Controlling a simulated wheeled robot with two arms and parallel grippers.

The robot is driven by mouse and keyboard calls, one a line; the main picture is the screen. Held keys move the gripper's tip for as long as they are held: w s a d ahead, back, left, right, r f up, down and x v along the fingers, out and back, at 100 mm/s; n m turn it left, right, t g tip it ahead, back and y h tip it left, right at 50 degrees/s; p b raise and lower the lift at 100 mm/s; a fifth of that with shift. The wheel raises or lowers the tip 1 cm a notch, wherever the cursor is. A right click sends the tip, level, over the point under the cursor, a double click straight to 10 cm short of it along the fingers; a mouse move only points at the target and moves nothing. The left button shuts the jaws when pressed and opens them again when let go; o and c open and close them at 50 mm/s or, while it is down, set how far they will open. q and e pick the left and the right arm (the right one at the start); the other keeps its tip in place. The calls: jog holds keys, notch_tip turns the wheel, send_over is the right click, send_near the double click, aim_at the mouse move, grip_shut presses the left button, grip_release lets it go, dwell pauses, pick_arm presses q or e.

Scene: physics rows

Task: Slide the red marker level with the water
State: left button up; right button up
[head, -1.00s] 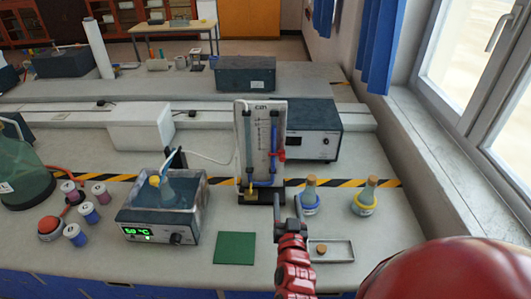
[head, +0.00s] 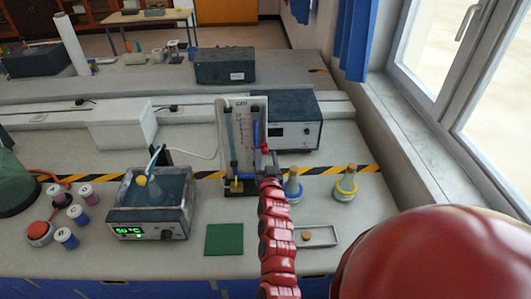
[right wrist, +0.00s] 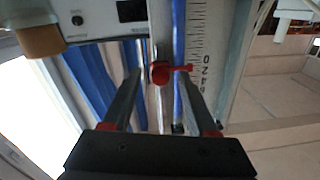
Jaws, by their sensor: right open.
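The gauge board (head: 243,112) with its printed scale stands upright at the middle of the bench. Blue water (head: 256,132) shows in its right tube; the exact level is too small to read. The red marker (head: 265,148) sits at the board's right edge, and it also shows in the right wrist view (right wrist: 160,73), with its small arm pointing toward the scale. My right gripper (right wrist: 161,76) is open, one finger on each side of the marker, and I cannot tell whether they touch it. In the head view my red arm partly hides the gripper. My left gripper is out of view.
A heated bath (head: 150,205) with a flask stands left of the board. Two stoppered flasks stand at right, the farther one (head: 345,183) by the window. A green mat (head: 224,239) and a small tray (head: 325,240) lie in front. A dark instrument box (head: 300,115) stands behind.

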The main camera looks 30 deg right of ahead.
jog(key=shift+w+d, duration=0.2)
jog(key=shift+w, duration=0.15)
grip_shut()
jog(key=shift+r, duration=0.1)
dwell(1.2)
